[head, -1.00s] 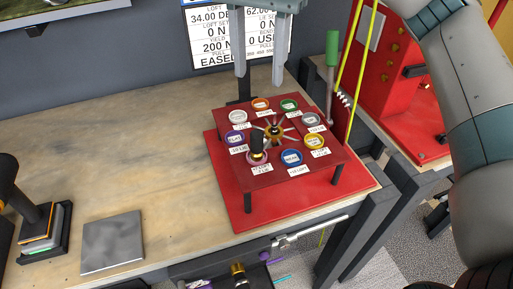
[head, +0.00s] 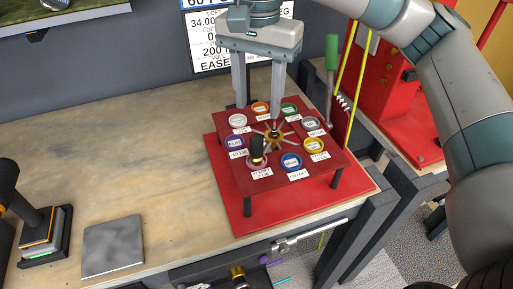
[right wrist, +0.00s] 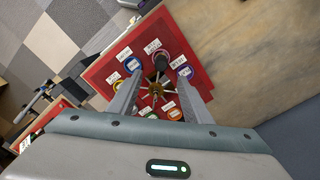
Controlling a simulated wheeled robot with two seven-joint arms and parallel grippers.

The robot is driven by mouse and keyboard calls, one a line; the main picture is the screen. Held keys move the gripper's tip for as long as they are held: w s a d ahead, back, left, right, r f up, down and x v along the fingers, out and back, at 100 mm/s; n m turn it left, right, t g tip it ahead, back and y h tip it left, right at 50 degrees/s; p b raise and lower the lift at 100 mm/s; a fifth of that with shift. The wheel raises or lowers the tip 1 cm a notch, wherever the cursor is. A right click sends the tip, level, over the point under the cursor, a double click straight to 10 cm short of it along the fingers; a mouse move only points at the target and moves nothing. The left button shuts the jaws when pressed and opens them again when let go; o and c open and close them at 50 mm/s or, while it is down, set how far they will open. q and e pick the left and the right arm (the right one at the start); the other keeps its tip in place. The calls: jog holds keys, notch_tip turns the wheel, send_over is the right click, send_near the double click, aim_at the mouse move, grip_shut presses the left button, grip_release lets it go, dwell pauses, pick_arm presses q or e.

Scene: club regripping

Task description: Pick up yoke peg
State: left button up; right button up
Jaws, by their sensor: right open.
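A dark upright peg (head: 257,147), which I take to be the yoke peg, stands at a pink ring on the red raised plate (head: 240,182). It also shows in the right wrist view (right wrist: 161,64), beyond and between my fingers. My right gripper (head: 258,112) is open and empty above the back of the plate, fingers pointing down. In the right wrist view the open fingers (right wrist: 159,84) lie either side of the brass-coloured spoked hub (right wrist: 155,89). The gripper is apart from the peg. My left gripper is not seen.
Several coloured, labelled rings, such as a blue one (head: 291,161), surround the hub. A green-handled lever (head: 332,52) stands at the right. A grey plate (head: 113,246) and a dark stand (head: 45,240) are at the left. The middle of the wooden bench (head: 130,150) is clear.

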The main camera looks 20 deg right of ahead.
aim_at(257, 138)
notch_tip(257, 138, down, 6)
jog(key=shift+r+p, duration=0.2)
jog(key=shift+p, duration=0.8)
jog(key=shift+f, duration=0.65)
jog(key=shift+a+f+p, duration=0.1)
jog(key=shift+f+p, duration=0.75)
jog(key=shift+p, duration=0.3)
notch_tip(257, 138, down, 2)
jog(key=shift+p, duration=0.6)
jog(key=shift+f, duration=0.75)
